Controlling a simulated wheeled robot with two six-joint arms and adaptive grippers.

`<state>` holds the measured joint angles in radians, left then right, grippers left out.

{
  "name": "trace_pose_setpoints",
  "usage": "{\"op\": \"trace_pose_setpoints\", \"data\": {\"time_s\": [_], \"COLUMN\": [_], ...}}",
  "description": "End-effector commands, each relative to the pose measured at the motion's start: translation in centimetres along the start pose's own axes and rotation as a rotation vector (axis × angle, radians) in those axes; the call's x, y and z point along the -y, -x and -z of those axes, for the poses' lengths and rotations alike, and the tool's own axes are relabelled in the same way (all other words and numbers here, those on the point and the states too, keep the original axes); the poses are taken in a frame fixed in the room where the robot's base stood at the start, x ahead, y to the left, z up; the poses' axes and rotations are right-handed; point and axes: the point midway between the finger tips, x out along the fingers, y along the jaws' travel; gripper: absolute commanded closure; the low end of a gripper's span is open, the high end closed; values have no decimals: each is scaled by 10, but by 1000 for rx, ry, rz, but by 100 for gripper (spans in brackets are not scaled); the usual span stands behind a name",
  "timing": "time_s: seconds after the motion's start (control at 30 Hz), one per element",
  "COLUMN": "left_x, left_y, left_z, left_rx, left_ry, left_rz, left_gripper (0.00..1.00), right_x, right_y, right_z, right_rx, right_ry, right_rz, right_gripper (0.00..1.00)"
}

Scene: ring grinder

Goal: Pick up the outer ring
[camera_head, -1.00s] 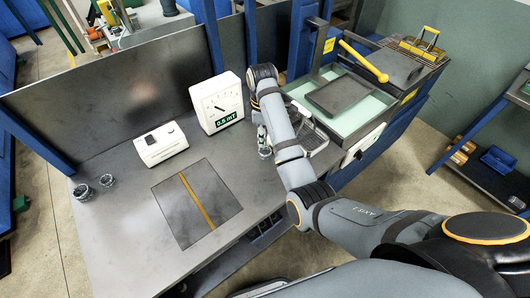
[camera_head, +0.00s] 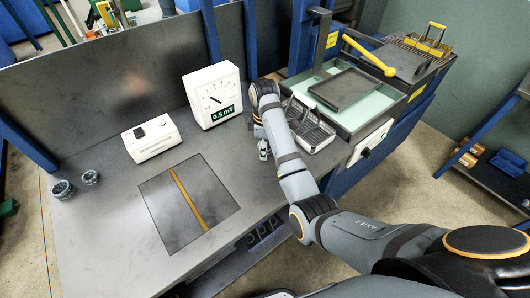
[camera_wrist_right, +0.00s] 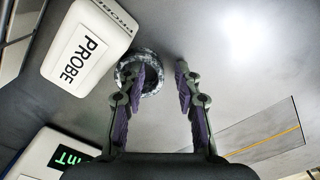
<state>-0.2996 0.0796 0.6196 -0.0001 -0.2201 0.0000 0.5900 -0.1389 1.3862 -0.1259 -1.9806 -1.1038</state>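Two dark metal rings lie on the grey table at the far left of the head view. The larger one, which looks like the outer ring (camera_head: 62,189), is left of a smaller ring (camera_head: 90,177). The right gripper (camera_head: 264,150) is far to their right, in front of the white meter, and partly hidden by its arm. In the right wrist view its fingers (camera_wrist_right: 160,68) are spread with nothing between them. A mottled ring (camera_wrist_right: 150,77) shows beyond the left finger, partly covered by it; I cannot tell which ring it is. The left gripper is not in view.
A dark mat (camera_head: 175,222) with a yellow stripe lies in front. The table around the rings is clear.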

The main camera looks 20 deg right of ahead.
Motion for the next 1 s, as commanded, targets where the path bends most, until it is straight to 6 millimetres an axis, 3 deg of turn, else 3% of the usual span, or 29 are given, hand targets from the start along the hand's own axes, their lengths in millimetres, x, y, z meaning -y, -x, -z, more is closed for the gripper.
{"op": "trace_pose_setpoints", "data": {"time_s": [0.2, 0.43, 1.0], "left_x": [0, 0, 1], "left_y": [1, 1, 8], "left_z": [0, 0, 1], "left_rx": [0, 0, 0], "left_ry": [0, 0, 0], "left_rz": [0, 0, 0], "left_gripper": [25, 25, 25], "right_x": [-1, -1, -1], "right_y": [0, 0, 7], "right_z": [0, 0, 0], "right_rx": [-1, -1, -2], "right_ry": [0, 0, -1], "right_rz": [-2, -2, -3], "right_gripper": [68, 99, 100]}}
